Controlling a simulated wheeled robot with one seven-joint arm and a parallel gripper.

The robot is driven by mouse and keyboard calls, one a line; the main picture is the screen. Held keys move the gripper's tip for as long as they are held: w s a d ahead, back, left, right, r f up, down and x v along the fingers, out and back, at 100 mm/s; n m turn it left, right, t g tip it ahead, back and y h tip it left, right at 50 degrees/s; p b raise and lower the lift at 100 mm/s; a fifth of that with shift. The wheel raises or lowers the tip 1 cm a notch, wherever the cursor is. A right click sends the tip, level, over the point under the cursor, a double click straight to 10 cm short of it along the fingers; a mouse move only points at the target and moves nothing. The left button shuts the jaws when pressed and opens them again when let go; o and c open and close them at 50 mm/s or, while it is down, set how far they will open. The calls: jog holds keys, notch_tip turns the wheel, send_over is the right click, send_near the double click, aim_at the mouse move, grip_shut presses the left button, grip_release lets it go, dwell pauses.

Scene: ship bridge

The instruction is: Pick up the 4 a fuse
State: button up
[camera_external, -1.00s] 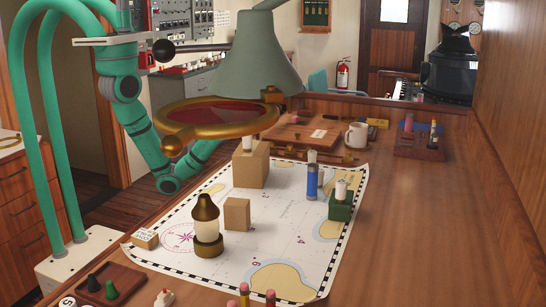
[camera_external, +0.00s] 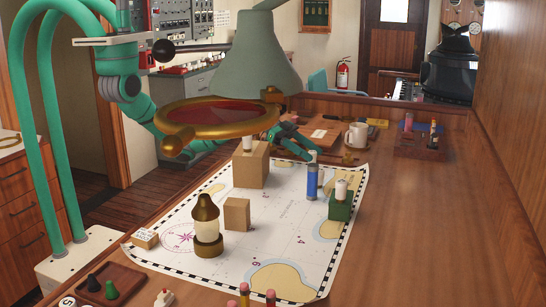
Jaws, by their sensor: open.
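Several small cylinders that look like fuses stand around the chart; their ratings are too small to read, so I cannot tell which one is the 4 A fuse. A blue cylinder (camera_external: 312,182) stands upright on the chart. A pale cylinder (camera_external: 248,144) stands on a tall wooden block (camera_external: 250,167), and another pale one (camera_external: 341,188) sits on a green block (camera_external: 340,208). My gripper (camera_external: 311,156) is open, at the upper end of the blue cylinder in the picture and covering its top. Whether it touches is unclear. The lamp hides part of my arm.
The chart (camera_external: 290,205) holds a brass lantern (camera_external: 207,226) and a small wooden block (camera_external: 237,215). A large lamp (camera_external: 262,60) with a brass-rimmed magnifier (camera_external: 215,118) overhangs it. A mug (camera_external: 357,135) and a wooden rack (camera_external: 420,147) stand behind. The table's right side is clear.

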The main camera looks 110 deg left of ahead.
aim_at(315, 158)
jog(key=shift+x, duration=2.75)
jog(key=shift+s+d+f, duration=0.15)
jog(key=shift+d, duration=0.05)
jog(key=c, duration=1.1)
